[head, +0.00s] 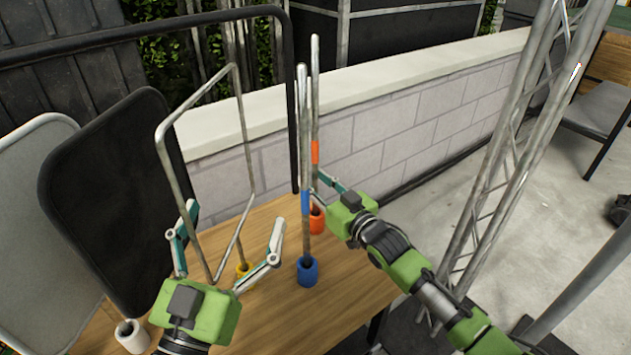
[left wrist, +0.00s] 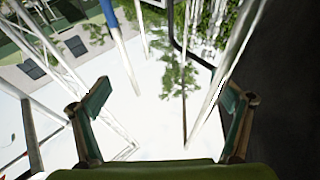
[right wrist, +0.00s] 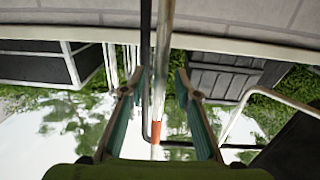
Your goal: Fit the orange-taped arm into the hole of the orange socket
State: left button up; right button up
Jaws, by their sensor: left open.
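The orange-taped arm (head: 315,95) is a grey metal rod standing near upright in the head view. Its orange tape also shows in the right wrist view (right wrist: 158,132). The orange socket (head: 318,222) stands on the table below it; my right gripper partly covers this area, so I cannot tell whether the rod's end is in the hole. My right gripper (head: 319,183) is at the rod just below the tape, its fingers apart on either side with gaps visible. My left gripper (head: 236,232) is open and empty near a bent grey rod frame.
A blue-taped rod (head: 305,225) stands in a blue socket (head: 307,272), left of the orange one. A yellow socket (head: 243,270) and white socket (head: 132,338) are further left. Dark panels (head: 115,190) stand left; a truss (head: 500,165) stands right. A brick wall is behind.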

jog(key=shift+f, duration=0.15)
jog(key=shift+s+d, duration=0.25)
jog(key=shift+s, duration=0.05)
jog(key=v, duration=1.1)
jog(key=shift+r, duration=0.2)
jog(key=shift+s, duration=0.1)
